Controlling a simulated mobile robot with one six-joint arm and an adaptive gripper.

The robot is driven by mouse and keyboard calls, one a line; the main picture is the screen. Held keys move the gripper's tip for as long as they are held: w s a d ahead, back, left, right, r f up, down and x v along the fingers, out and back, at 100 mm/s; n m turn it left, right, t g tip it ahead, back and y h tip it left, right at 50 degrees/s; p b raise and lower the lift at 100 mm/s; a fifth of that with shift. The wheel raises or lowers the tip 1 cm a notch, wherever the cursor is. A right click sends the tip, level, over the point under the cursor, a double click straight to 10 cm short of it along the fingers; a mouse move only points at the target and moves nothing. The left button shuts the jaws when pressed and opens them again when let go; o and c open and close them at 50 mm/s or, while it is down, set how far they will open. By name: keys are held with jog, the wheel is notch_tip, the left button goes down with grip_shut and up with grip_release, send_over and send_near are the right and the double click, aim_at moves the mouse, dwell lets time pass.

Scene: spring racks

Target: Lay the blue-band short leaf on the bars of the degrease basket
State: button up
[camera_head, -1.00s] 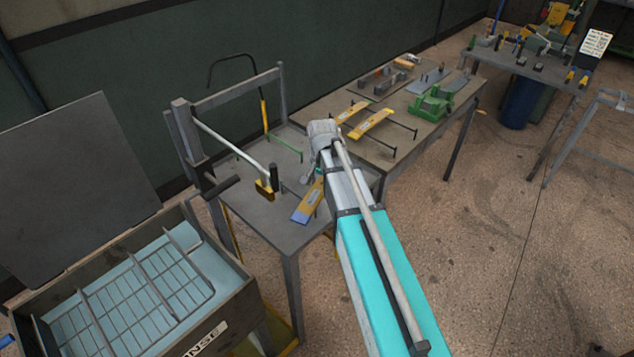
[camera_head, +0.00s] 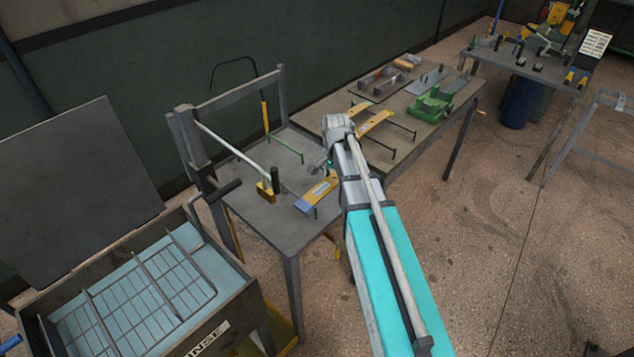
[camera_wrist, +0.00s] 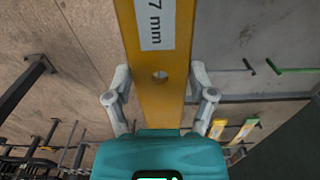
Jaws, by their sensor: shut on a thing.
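The blue-band short leaf (camera_head: 319,192) is a yellow flat bar with a blue end and a pale label, at the near table's right edge. In the wrist view the leaf (camera_wrist: 160,105) runs between my fingers, showing a hole and a label ending in "7 mm". My gripper (camera_wrist: 160,78) is shut on its edges; in the head view the fingers are mostly hidden by my arm. I cannot tell how far the leaf is above the tabletop. A wire basket (camera_head: 147,258) with raised bars sits in an open tank at lower left.
The tank (camera_head: 236,308) has a label ending in "NSE" and a raised dark lid (camera_head: 75,190). A grey frame post (camera_head: 190,140) and a yellow-black hammer-like tool (camera_head: 268,188) stand between leaf and tank. Another yellow leaf (camera_head: 376,122) lies on the farther table.

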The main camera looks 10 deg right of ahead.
jog(key=w+a+f+b, duration=0.3)
jog(key=w+f+b, duration=0.5)
jog(key=w, duration=0.4)
jog(key=shift+w+f+b, duration=0.3)
jog(key=shift+f+b, duration=0.05)
jog(key=shift+f, duration=0.1)
jog(key=shift+a, duration=0.1)
jog(key=shift+w+f+b, duration=0.2)
jog(key=shift+f+b, duration=0.8)
jog(key=shift+w+f+b, duration=0.15)
jog(key=shift+f+b, duration=0.85)
jog(key=shift+f+b, duration=0.5)
jog(key=o, duration=1.3)
jog(key=shift+c, duration=0.2)
jog(key=shift+r, duration=0.15)
